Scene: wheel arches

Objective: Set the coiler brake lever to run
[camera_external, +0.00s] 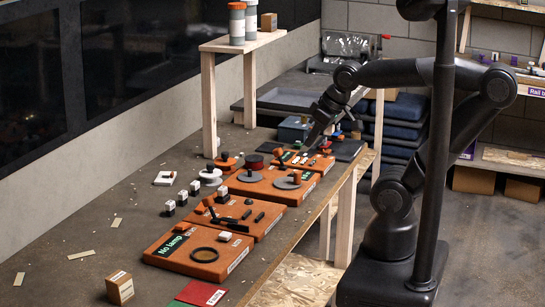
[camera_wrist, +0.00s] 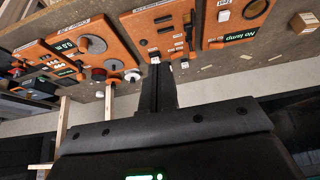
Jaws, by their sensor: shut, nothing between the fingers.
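Several orange control panels lie in a row on the long bench. The coiler brake lever cannot be told apart for certain at this size. A panel (camera_external: 245,226) in the middle of the row carries black levers (camera_external: 229,220). The far panel (camera_external: 322,163) carries small switches and knobs. My gripper (camera_external: 309,147) is shut and empty, pointing down over the far panel; whether it touches anything there cannot be told. In the wrist view my shut fingers (camera_wrist: 157,72) overlap the lower edge of a panel with a black lever (camera_wrist: 188,30).
The nearest panel (camera_external: 176,258) has a green "No lamp" display and a black ring. A small box (camera_external: 120,288) sits at the front.

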